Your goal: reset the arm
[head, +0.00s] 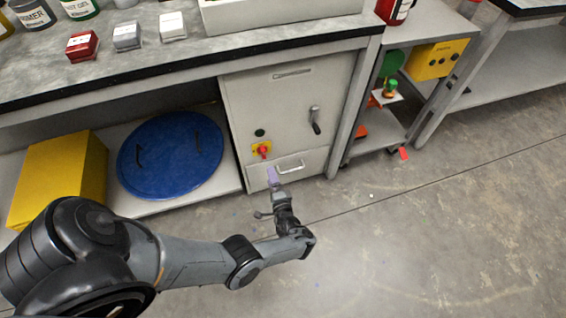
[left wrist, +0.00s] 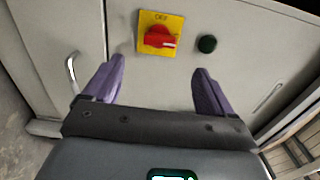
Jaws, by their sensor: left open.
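My left gripper (head: 273,180) is in front of the lower part of the grey cabinet (head: 285,100), close to its drawer handle (head: 291,166) in the head view. In the left wrist view its two purple fingers (left wrist: 158,88) are spread apart with nothing between them. Beyond the fingertips is a red rotary switch (left wrist: 159,38) on a yellow plate, with a dark green button (left wrist: 207,44) beside it. The red switch (head: 263,150) also shows just above the gripper in the head view. My right gripper is in neither view.
A blue round lid (head: 170,155) and a yellow box (head: 60,175) are on the shelf under the bench. Small red, grey and white boxes stand on the benchtop (head: 185,50). A cart (head: 385,130) stands right of the cabinet. The floor (head: 430,240) at right is mostly clear.

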